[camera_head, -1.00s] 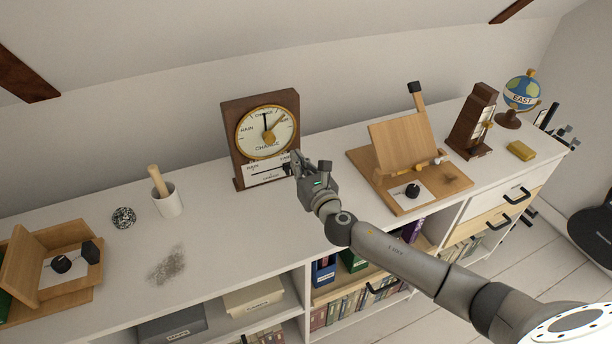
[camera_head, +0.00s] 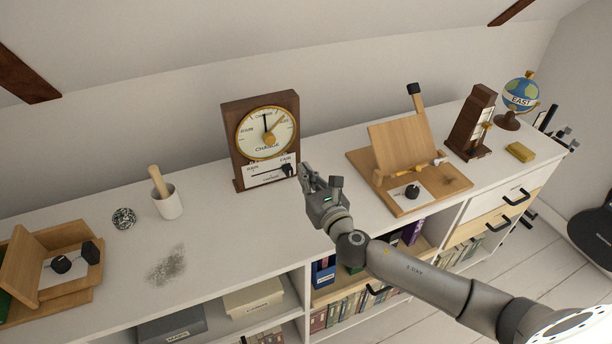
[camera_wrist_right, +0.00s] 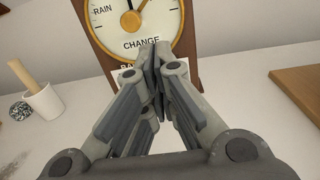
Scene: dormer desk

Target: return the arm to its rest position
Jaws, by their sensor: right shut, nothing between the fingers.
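My right gripper (camera_head: 308,174) is over the white desk top (camera_head: 230,231), just right of and in front of the wooden barometer (camera_head: 238,150). Its fingers are shut with nothing between them. In the right wrist view the closed fingertips (camera_wrist_right: 155,52) point at the barometer's lower part and hide some of its lower scale. The barometer has a round dial reading CHANGE (camera_head: 267,149) and a lower plate with a black slider knob (camera_head: 288,170) at its right end. The gripper is apart from the knob in the head view. My left gripper is not in view.
A wooden stand (camera_head: 401,143) with a tilted board is right of the arm. A sandglass-like wooden case (camera_head: 470,122), a globe (camera_head: 521,92) and a yellow block (camera_head: 520,152) are further right.

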